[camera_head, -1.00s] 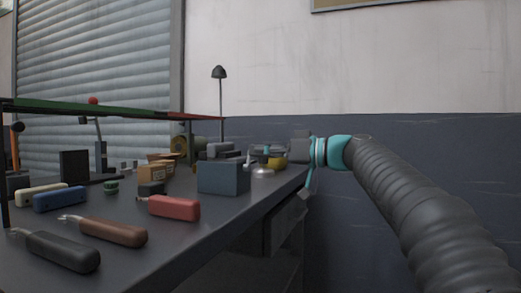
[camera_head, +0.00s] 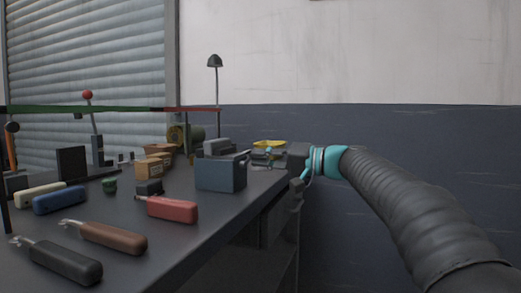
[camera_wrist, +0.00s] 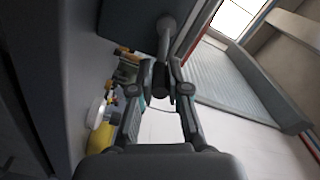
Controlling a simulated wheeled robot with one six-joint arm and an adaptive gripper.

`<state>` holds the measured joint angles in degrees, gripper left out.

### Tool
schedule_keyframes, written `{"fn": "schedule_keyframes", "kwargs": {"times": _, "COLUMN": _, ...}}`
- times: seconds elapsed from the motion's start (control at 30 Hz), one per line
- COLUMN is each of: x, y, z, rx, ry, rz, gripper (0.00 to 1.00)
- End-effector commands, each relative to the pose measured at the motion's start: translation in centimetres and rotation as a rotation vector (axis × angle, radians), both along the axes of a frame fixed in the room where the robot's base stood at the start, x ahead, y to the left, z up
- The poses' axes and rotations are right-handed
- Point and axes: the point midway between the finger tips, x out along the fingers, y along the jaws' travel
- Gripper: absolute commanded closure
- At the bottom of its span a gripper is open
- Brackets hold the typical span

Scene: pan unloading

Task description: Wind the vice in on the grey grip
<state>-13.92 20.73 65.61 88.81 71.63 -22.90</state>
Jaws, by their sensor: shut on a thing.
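My gripper (camera_wrist: 161,78) is shut at the ends of its two fingers on a dark grey grip (camera_wrist: 160,90). A grey rod (camera_wrist: 164,44) runs from the fingertips up to a dark blue body (camera_wrist: 128,18), which looks like part of the vice. Most of this body is out of the wrist view. In the head view my gripper (camera_head: 294,157) is at the far right edge of the bench; its fingertips and the grip are hidden or too small to tell. I cannot tell how far the vice jaws are wound in.
The dark bench (camera_head: 187,229) carries a blue-grey box (camera_head: 221,173), a red-handled tool (camera_head: 172,209), a brown-handled tool (camera_head: 114,237) and a black-handled tool (camera_head: 62,262). A yellow dish (camera_head: 269,144) lies near my gripper. A lamp (camera_head: 215,62) stands behind.

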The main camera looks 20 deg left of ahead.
Motion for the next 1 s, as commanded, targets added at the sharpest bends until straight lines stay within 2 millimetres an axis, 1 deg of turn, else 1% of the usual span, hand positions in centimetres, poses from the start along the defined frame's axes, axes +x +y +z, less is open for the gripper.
{"fn": "schedule_keyframes", "kwargs": {"times": 0.2, "x": 0.2, "y": -0.1, "z": -0.7, "rx": 0.015, "ry": 0.207, "rz": -0.003, "gripper": 1.0}}
{"fn": "schedule_keyframes", "kwargs": {"times": 0.5, "x": 0.2, "y": -0.1, "z": -1.9, "rx": 0.035, "ry": 0.462, "rz": -0.003, "gripper": 1.0}}
{"fn": "schedule_keyframes", "kwargs": {"times": 0.73, "x": 0.0, "y": 0.0, "z": -2.5, "rx": 0.045, "ry": 0.597, "rz": -0.002, "gripper": 1.0}}
{"fn": "schedule_keyframes", "kwargs": {"times": 1.0, "x": -0.1, "y": 0.0, "z": -2.9, "rx": 0.051, "ry": 0.675, "rz": -0.002, "gripper": 1.0}}
